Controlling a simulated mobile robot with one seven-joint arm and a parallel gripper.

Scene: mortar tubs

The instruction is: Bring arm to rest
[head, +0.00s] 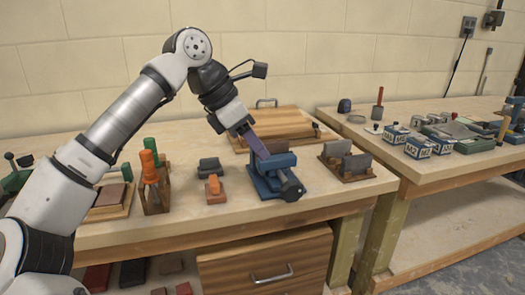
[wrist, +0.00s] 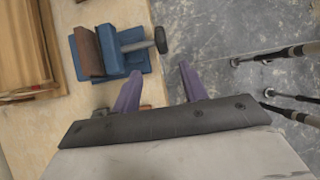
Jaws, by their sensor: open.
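My gripper (head: 258,147) reaches out above the near bench, and in the head view its purple fingers overlap the blue vise (head: 264,186). In the wrist view the two fingers (wrist: 158,78) are spread apart with nothing between them. There the vise (wrist: 117,64) lies ahead and to the left of the fingertips, apart from them. A brown block (wrist: 87,50) stands in the vise jaws. In the head view the fingers partly cover the vise and the block.
An orange-handled tool rack (head: 154,190), a small orange-topped block (head: 214,190) and a wooden holder with grey pieces (head: 346,162) stand near the vise. A wooden board (head: 290,122) lies behind. A second bench (head: 440,172) with labelled boxes is at right. Bare floor (wrist: 215,35) lies beyond the bench edge.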

